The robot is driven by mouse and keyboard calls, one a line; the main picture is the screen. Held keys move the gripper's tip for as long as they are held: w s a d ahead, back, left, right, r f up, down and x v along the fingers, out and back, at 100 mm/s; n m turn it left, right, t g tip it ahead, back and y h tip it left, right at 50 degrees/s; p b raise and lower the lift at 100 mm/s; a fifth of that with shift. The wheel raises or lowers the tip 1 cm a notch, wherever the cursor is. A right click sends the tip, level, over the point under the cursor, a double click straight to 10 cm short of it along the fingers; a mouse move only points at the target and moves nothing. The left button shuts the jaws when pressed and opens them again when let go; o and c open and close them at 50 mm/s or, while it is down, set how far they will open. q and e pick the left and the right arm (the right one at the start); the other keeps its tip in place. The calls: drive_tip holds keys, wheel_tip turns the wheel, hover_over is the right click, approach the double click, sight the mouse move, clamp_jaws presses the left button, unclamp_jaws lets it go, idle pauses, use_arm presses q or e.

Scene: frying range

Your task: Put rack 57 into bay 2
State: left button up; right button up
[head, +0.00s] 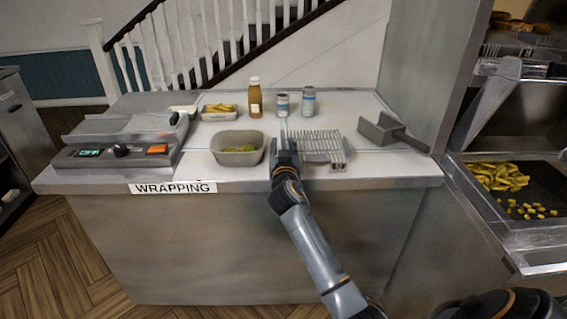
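A wire rack (322,146) lies on the wrapping counter, near its front edge. I cannot read a number on it. My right gripper (284,146) is at the rack's left end, close to it or touching it. A thin pale upright piece shows just above the gripper; I cannot tell whether it belongs to the rack. The fingers are small and partly hidden, so I cannot tell whether they are open or shut. My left gripper is not in view. No bay marked 2 can be made out.
The wrapping counter (380,168) also holds a grey tub (238,158), a tray of chips (218,112), a sauce bottle (255,98), two cans (308,100) and a metal scoop (385,132). A wrapping machine (115,150) stands left. A chip station (510,205) is right, beyond a metal pillar (425,75).

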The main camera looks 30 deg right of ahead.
drive_tip(key=b+v, duration=0.1)
drive_tip(key=v, duration=1.1)
drive_tip(key=shift+a+r+b, duration=0.15)
drive_tip(key=shift+r+b, duration=0.05)
drive_tip(key=shift+b, duration=0.1)
